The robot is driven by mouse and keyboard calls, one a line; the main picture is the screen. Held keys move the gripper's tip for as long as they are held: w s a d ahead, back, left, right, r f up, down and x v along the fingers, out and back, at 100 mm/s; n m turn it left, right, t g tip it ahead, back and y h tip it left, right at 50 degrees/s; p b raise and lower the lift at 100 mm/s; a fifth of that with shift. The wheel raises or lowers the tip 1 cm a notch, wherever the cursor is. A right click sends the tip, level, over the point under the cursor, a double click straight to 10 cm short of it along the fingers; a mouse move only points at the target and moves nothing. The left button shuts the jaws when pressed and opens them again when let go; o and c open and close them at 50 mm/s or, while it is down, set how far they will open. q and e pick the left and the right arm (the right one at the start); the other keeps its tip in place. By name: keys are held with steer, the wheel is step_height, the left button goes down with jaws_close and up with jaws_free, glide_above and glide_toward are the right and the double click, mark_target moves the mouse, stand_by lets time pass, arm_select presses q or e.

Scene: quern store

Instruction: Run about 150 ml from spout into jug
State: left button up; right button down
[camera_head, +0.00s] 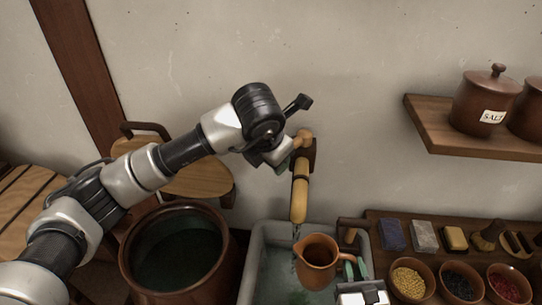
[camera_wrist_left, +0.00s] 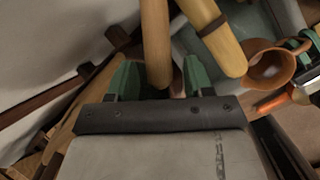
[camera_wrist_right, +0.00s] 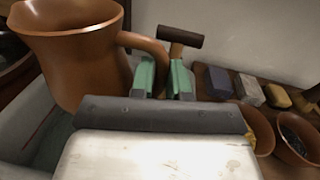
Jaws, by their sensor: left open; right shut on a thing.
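The bamboo spout (camera_head: 300,198) slants down from a wall fitting over the basin. A short, faint streak shows below its tip; I cannot tell how much water runs. The brown clay jug (camera_head: 318,262) stands upright just below and right of the tip; its fill level is hidden. My right gripper (camera_head: 352,268) is shut on the jug's handle (camera_wrist_right: 150,45). My left gripper (camera_head: 282,166) is beside the top of the spout, near a wooden peg (camera_head: 303,139). In the left wrist view its open fingers (camera_wrist_left: 160,80) stand either side of a wooden rod (camera_wrist_left: 156,45).
A pale stone basin (camera_head: 256,243) lies below the spout. A large dark pot (camera_head: 131,251) stands left of it. Right of it are bowls of grain (camera_head: 408,281) and several coloured blocks (camera_head: 424,237). A shelf (camera_head: 440,130) with a salt jar (camera_head: 482,100) is on the wall.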

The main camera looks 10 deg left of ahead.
mark_target(331, 252)
arm_select(q)
steer(key=v, duration=1.2)
steer(key=shift+w, duration=0.1)
arm_select(e)
steer(key=shift+r, duration=0.1)
steer(key=w+a, duration=0.2)
steer(key=w, duration=0.1)
steer(key=w+a, duration=0.3)
steer(key=shift+a, duration=0.15)
steer(key=shift+s, duration=0.1)
steer(key=s+d, duration=0.5)
steer(key=shift+s, duration=0.35)
